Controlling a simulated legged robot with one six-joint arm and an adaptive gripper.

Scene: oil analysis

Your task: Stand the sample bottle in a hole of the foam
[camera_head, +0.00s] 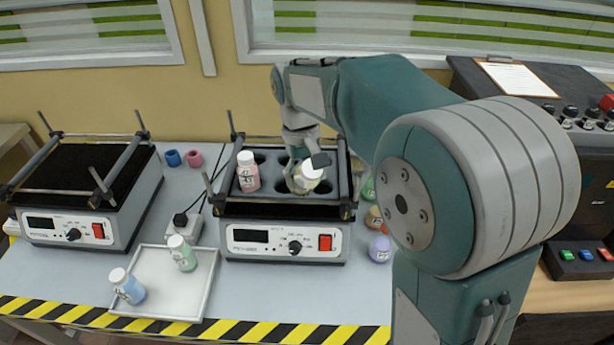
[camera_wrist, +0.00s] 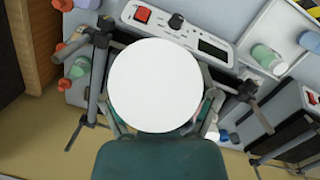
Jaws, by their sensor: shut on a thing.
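My gripper (camera_head: 308,168) is shut on a sample bottle (camera_head: 304,184) with a white cap and a pale yellowish body. The bottle is over the middle of the dark foam (camera_head: 275,209) on the centre shaker and leans slightly. I cannot tell whether its base is inside a hole or just above one. In the wrist view the white cap (camera_wrist: 155,85) fills the middle, between the gripper's fingers, and hides the foam below. A pink bottle (camera_head: 248,174) with a white cap stands in a hole at the foam's left. Other foam holes show dark and empty.
Corner posts and side bars frame the foam on the centre shaker (camera_head: 284,243). A second shaker (camera_head: 70,228) stands at left. A white tray (camera_head: 152,270) holds a blue bottle (camera_head: 128,288) and a green bottle (camera_head: 182,255). More bottles, one purple-bodied (camera_head: 380,249), stand right of the centre shaker.

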